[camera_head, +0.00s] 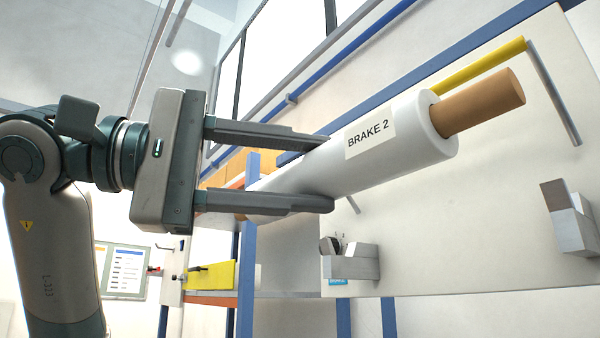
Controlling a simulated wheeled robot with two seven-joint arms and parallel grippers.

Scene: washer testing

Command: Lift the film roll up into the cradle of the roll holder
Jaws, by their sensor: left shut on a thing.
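The film roll (400,140) is a white cylinder with a "BRAKE 2" label and a brown core (480,104) sticking out at its right end. It is held in the air, tilted up to the right in the picture. My left gripper (328,172) is shut on the roll, one finger above and one below it toward its left part. The roll holder shows as two grey metal cradle brackets, one at lower middle (350,264) and one at right (572,222), on a pale panel. The roll appears above the brackets and apart from them. My right gripper is out of view.
The pale panel (480,235) stands behind the roll on a blue frame. A yellow bar (478,67) and a metal rod (553,92) are close to the core's right end. A shelf with a yellow item (209,276) and a posted sheet (122,270) are at lower left.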

